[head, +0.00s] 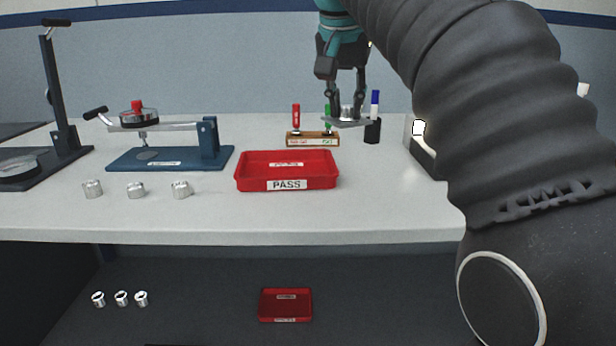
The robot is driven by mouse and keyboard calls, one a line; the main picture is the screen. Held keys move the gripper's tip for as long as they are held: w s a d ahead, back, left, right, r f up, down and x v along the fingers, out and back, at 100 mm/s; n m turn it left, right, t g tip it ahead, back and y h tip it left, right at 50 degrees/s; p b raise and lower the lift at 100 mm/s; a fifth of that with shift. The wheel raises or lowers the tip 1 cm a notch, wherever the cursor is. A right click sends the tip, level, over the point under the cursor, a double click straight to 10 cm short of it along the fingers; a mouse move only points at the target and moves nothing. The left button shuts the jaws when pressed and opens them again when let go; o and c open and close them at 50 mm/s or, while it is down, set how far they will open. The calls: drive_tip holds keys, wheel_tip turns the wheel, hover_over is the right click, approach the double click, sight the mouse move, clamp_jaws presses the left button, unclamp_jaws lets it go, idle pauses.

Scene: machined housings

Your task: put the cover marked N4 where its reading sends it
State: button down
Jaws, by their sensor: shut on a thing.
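My gripper (347,108) is above the back of the bench, shut on a grey metal cover (348,122). The cover is a flat plate with a raised round middle between the fingers. It is held roughly level, and no marking on it can be read. The red tray labelled PASS (287,171) sits on the bench, in front and to the left of the gripper. It looks empty apart from a label inside. A second, darker red tray (285,305) lies on the lower shelf, its labels too small to read.
A wooden block (312,141) with red-handled and green-handled tools and a black pen holder (373,131) stand near the gripper. A blue lever fixture (170,158), a dark press (53,100) and silver cylinders (136,190) are at left. A pale device (420,130) stands partly behind my arm.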

drive_tip(key=shift+w+a+f, duration=0.15)
drive_tip(key=shift+w+f, duration=0.25)
drive_tip(key=shift+f, duration=0.15)
hover_over(288, 172)
drive_tip(key=s, duration=0.1)
drive_tip(key=f, duration=0.6)
drive_tip(key=shift+s+a+f+b, duration=0.1)
drive_tip(key=shift+s+a+b, duration=0.1)
drive_tip(key=shift+b, duration=0.2)
drive_tip(key=shift+f+b, duration=0.7)
drive_tip(key=shift+f, duration=1.35)
drive_tip(key=shift+f, duration=0.1)
drive_tip(key=c, duration=1.4)
unclamp_jaws()
drive_tip(key=o, duration=0.4)
drive_tip(key=shift+o, duration=0.2)
drive_tip(key=p+v, duration=0.3)
drive_tip(key=v, duration=0.9)
drive_tip(key=shift+p, duration=0.3)
